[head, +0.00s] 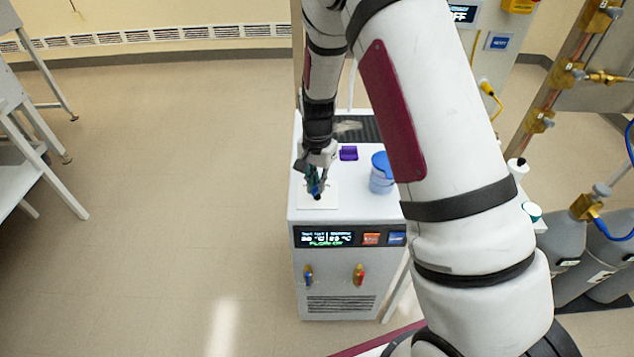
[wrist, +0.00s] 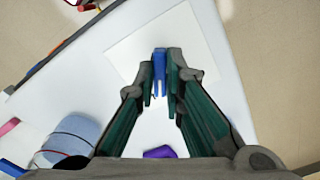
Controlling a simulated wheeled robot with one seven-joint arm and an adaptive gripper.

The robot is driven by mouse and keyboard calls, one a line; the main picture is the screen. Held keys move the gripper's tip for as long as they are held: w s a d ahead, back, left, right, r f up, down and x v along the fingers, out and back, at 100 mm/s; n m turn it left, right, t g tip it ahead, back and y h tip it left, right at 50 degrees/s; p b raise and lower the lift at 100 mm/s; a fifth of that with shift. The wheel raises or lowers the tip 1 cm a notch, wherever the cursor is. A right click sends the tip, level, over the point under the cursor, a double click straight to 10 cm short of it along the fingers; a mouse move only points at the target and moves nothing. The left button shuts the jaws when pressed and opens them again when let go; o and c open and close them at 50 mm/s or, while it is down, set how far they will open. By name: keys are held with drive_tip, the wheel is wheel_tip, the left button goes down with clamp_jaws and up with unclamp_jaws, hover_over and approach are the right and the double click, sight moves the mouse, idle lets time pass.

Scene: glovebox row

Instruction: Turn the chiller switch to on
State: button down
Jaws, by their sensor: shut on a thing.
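The white chiller (head: 302,235) stands on the floor in the middle of the head view. Its front has a lit display (head: 326,238) with small green text on the lower line, hard to read. On its top lies a white square plate (head: 329,204), also in the wrist view (wrist: 122,45). The blue switch handle (wrist: 159,62) stands over this plate. My gripper (head: 316,190) points down onto it from above, and in the wrist view my fingers (wrist: 160,75) are closed on the two sides of the handle. The handle's lower part is hidden.
A blue-lidded container (head: 381,178) and a purple item (head: 348,153) stand on the chiller top near my gripper. Red and blue valves (head: 359,275) stick out from its front. Gas cylinders (head: 565,240) stand at the right.

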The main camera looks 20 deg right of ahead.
drive_tip(key=c, duration=1.7)
unclamp_jaws()
drive_tip(key=shift+r, duration=0.1)
wheel_tip(320, 180, up, 12)
drive_tip(key=shift+f, duration=0.1)
